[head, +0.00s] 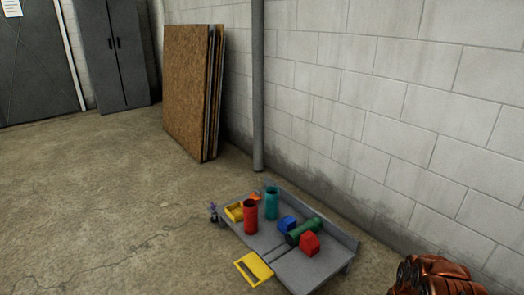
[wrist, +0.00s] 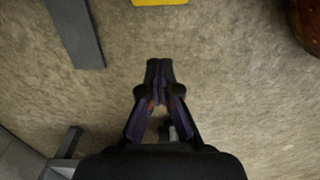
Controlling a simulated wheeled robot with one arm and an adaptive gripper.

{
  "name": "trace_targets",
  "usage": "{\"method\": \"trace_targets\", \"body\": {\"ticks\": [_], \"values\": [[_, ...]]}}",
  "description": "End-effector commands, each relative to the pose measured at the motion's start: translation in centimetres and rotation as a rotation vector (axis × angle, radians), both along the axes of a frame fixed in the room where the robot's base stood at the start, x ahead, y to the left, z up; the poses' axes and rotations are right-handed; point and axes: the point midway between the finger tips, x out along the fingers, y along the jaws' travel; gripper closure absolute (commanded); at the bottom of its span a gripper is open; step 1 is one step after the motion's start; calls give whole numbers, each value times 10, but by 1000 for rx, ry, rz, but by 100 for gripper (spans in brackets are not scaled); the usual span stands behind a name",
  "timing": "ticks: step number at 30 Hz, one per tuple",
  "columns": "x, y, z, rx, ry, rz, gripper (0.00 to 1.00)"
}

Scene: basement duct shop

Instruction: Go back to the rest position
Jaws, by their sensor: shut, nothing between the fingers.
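My gripper (wrist: 159,68) shows in the wrist view, pointing down over the bare concrete floor. Its dark fingertips are together and nothing is between them. The head view does not show the gripper's fingers. In that view a low grey table (head: 310,268) stands by the wall. On it are a red cylinder (head: 250,217), a teal cylinder (head: 271,203), a green cylinder (head: 303,231) lying down, a blue block (head: 287,224) and a red block (head: 309,244).
A yellow tray (head: 234,211) and an orange piece (head: 254,197) are at the table's far end. A yellow piece (head: 254,270) is at its front edge. Brown boards (head: 186,95) lean on the wall beside a pipe (head: 257,90). The floor at left is clear.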

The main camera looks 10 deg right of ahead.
Motion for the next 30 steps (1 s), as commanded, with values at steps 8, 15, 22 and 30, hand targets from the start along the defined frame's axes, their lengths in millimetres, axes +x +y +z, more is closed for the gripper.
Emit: {"method": "trace_targets", "body": {"ticks": [8, 15, 22, 30], "values": [[8, -23, 71, -71, 63, -59, 100], [15, -28, 141, -126, 105, -132, 100], [18, -18, 208, -169, 129, -207, 100], [19, 8, 285, -200, 140, -297, 100]]}}
